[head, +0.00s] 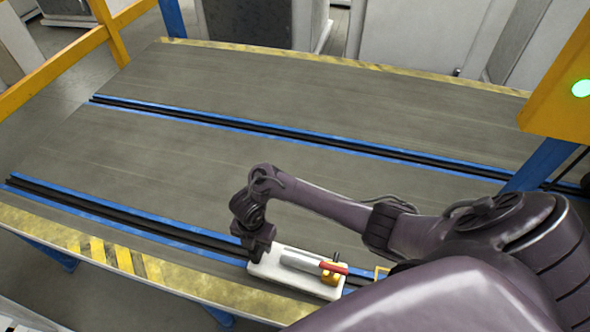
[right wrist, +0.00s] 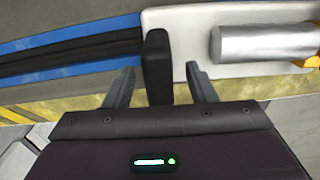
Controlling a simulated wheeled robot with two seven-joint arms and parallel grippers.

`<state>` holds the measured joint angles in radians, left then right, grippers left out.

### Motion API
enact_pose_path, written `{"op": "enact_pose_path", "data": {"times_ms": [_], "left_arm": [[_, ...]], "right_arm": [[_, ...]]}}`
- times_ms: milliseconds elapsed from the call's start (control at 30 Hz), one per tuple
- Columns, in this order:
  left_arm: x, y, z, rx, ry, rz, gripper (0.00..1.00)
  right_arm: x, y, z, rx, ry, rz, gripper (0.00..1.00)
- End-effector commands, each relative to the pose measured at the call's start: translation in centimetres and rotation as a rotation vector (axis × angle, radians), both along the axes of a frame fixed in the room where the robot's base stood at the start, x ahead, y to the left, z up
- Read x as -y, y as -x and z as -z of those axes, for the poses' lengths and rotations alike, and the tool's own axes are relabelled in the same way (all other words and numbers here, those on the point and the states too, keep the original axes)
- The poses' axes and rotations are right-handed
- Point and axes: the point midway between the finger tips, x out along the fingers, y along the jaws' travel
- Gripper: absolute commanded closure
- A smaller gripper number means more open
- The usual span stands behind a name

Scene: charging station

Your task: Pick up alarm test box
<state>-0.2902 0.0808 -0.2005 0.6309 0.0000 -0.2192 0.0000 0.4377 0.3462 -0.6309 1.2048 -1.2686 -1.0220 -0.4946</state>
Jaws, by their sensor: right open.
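The alarm test box appears to be the white block (head: 263,266) on the near edge of the table, with a grey cylinder and red and yellow parts on top. In the right wrist view the white block (right wrist: 190,40) fills the upper right, with the silver cylinder (right wrist: 260,46) on it. A black piece (right wrist: 158,55) stands at its left end. My right gripper (head: 256,256) is at that left end. Its fingers (right wrist: 158,82) are apart, one on each side of the black piece, with gaps visible. My left gripper is out of view.
The grey table (head: 300,100) has blue-edged black rails (head: 130,227) and yellow-black striped borders (head: 110,255). The box lies over the near rail. A yellow post (head: 562,90) with a green light stands at the right. The table's middle is clear.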

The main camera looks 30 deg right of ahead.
Motion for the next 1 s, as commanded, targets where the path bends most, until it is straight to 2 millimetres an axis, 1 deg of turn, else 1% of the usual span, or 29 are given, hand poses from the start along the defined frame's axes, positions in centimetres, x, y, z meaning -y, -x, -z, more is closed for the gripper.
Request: {"op": "enact_pose_path", "data": {"times_ms": [33, 100, 233, 333, 533, 567, 933, 1000], "left_arm": [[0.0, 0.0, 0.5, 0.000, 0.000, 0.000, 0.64], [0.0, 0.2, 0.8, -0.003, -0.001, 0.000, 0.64], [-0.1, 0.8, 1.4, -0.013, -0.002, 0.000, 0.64], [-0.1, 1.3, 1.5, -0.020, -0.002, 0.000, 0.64], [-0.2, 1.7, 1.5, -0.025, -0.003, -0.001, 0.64], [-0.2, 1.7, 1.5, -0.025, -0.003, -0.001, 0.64], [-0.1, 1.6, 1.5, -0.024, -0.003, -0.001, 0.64], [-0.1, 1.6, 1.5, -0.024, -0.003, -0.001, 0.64]], "right_arm": [[0.0, 0.1, 1.1, -0.004, 0.001, 0.001, 0.49], [0.0, 0.0, 2.2, -0.004, 0.002, 0.002, 0.49], [0.0, 0.0, 3.9, -0.004, 0.000, 0.000, 0.49], [-0.1, -0.1, 4.4, -0.001, -0.001, 0.000, 0.49], [0.0, -0.1, 4.4, -0.001, -0.001, 0.000, 0.49], [0.0, -0.1, 4.4, 0.000, 0.000, 0.000, 0.50], [0.0, -0.1, 4.3, 0.000, 0.000, 0.000, 0.99], [0.0, -0.1, 4.3, 0.001, 0.001, 0.000, 1.00]]}}
